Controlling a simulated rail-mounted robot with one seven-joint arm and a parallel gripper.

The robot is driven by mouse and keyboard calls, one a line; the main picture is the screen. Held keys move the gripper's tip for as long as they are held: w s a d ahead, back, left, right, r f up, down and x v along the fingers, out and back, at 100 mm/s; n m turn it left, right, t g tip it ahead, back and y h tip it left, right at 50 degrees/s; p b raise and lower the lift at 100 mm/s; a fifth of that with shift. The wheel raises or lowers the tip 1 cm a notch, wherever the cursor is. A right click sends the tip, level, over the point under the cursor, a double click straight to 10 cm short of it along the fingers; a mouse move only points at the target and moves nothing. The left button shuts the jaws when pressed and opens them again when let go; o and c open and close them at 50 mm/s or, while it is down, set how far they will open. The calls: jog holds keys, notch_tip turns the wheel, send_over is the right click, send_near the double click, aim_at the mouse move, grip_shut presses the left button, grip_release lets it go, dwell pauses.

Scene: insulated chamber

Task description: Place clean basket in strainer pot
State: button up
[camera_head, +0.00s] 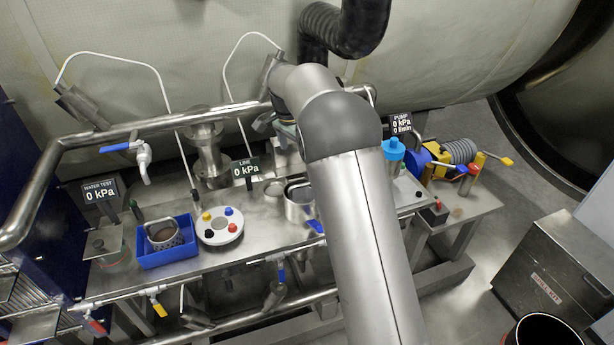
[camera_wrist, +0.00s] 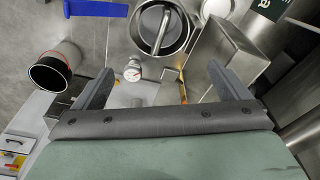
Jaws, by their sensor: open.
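A perforated metal basket (camera_head: 164,238) sits in a blue tray (camera_head: 180,259) at the left of the bench in the head view. A round open metal pot (camera_head: 299,208), likely the strainer pot, stands near the bench's middle, partly hidden by my arm. The wrist view shows a round metal pot (camera_wrist: 143,40) with a bar across its mouth beyond the fingers; it appears to be the same pot. My gripper (camera_wrist: 164,88) is open, with nothing between its fingers. My arm hides most of the gripper in the head view.
A white disc with coloured knobs (camera_head: 220,228) lies between tray and pot. A handrail (camera_head: 150,127) runs behind the bench. A blue-capped bottle (camera_head: 392,160) stands right of my arm. A small gauge (camera_wrist: 132,71) and metal box (camera_wrist: 226,57) are near the fingers.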

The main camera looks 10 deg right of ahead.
jog(key=s+d+r+n+y, duration=0.1)
jog(key=s+r+n, duration=0.15)
jog(key=s, duration=0.75)
jog(key=s+d+r+n, duration=0.15)
jog(key=s+n, duration=0.25)
jog(key=s, duration=0.6)
jog(key=s+f+n, duration=0.2)
jog(key=s, duration=0.8)
jog(key=s+a+f+n, duration=0.1)
jog(key=s+f+n, duration=0.1)
jog(key=s, duration=0.9)
jog(key=shift+f+n+y, duration=0.3)
jog(key=shift+f+n, duration=0.1)
jog(key=shift+n, duration=0.35)
jog(key=shift+w+a, duration=0.1)
